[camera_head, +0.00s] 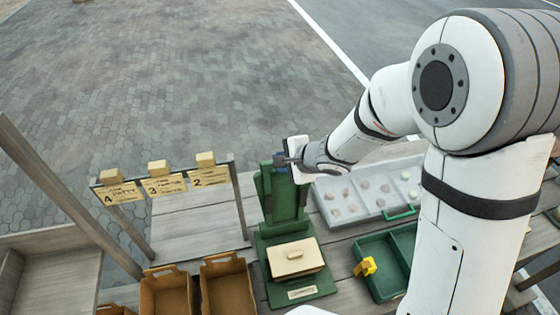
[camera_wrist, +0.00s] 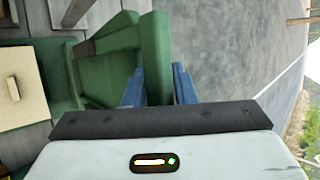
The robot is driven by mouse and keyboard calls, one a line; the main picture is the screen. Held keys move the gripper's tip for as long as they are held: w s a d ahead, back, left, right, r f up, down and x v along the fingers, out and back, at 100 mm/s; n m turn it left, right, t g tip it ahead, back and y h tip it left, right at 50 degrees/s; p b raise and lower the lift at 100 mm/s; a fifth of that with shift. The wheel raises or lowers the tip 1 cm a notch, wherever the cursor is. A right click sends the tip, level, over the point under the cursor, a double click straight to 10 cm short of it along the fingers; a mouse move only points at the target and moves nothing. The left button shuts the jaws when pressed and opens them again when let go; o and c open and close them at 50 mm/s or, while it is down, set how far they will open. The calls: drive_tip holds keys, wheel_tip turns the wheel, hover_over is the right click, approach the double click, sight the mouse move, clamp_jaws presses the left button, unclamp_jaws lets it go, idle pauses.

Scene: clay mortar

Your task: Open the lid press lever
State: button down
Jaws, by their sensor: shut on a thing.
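The green lid press (camera_head: 268,295) stands on the wooden counter. Its hinged green lid (camera_head: 284,198) is raised nearly upright at the back of the base. A cream block with a small knob (camera_head: 296,258) sits on the base, and part of it shows in the wrist view (camera_wrist: 15,85). My gripper (camera_head: 284,160) is at the top of the raised lid. In the wrist view its blue fingers (camera_wrist: 158,88) are on either side of the green lever (camera_wrist: 157,55) and shut on it.
A pale tray of round pieces (camera_head: 327,216) lies right of the press. A green divided bin (camera_head: 385,292) with a yellow item (camera_head: 366,267) is in front of it. Brown boxes (camera_head: 228,265) stand left. A rack with numbered cards (camera_head: 163,186) stands behind them.

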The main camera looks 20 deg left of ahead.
drive_tip(key=shift+s+d+f, duration=0.15)
drive_tip(key=shift+d+f, duration=0.1)
drive_tip(key=shift+f, duration=0.2)
drive_tip(key=c, duration=1.6)
unclamp_jaws()
drive_tip(key=shift+o, duration=1)
drive_tip(key=shift+w+a, duration=0.15)
drive_tip(key=shift+w, duration=0.1)
drive_tip(key=shift+r, duration=0.1)
drive_tip(key=shift+r, duration=0.1)
drive_tip(key=shift+r, duration=0.1)
drive_tip(key=v, duration=0.7)
drive_tip(key=shift+s+r, duration=0.15)
drive_tip(key=shift+s, duration=0.05)
